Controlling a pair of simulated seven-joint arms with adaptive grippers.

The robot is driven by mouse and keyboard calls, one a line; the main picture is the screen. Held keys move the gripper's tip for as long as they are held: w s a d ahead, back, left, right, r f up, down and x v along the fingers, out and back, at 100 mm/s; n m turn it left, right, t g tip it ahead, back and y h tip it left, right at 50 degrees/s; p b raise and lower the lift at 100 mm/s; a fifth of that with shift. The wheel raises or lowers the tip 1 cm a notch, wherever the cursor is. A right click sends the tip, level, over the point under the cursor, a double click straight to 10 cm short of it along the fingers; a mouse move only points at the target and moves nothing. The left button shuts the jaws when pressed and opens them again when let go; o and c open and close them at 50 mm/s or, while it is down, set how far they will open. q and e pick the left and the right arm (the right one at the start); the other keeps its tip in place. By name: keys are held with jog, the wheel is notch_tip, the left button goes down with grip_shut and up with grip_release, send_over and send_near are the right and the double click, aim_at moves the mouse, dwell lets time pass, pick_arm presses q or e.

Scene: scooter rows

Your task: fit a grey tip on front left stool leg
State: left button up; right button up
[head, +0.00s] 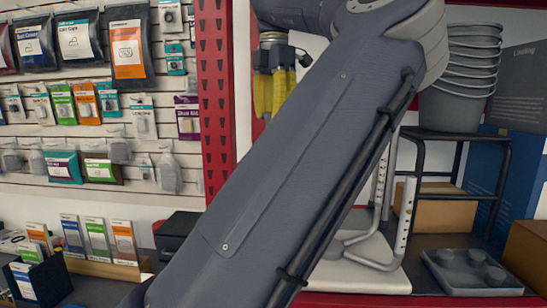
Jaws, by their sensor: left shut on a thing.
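My left arm crosses the picture from the bottom left and bends back at the top. Its gripper (272,62) hangs down from the wrist at the upper middle, partly hidden behind the arm. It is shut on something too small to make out. The stool seems to be upside down, with a pale seat (375,272). Pale legs with holes stand up from it: one (405,215) shows clearly, another (382,180) is partly behind my arm. Other legs are hidden, and I cannot tell which is front left. A dark grey tray (470,272) with rounded grey pieces lies right of the stool.
A black rack (458,137) at the right carries stacked grey buckets (463,75), with a cardboard box (440,207) below. A red perforated post (213,90) and a pegboard of packets stand left. A small card display (98,240) is lower left.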

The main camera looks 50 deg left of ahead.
pick_arm(q)
jog(key=shift+f, duration=5)
jog(key=shift+f, duration=0.65)
jog(key=o, duration=1)
jog(key=shift+r, duration=0.15)
notch_tip(320, 180, up, 13)
jog(key=shift+a, duration=0.1)
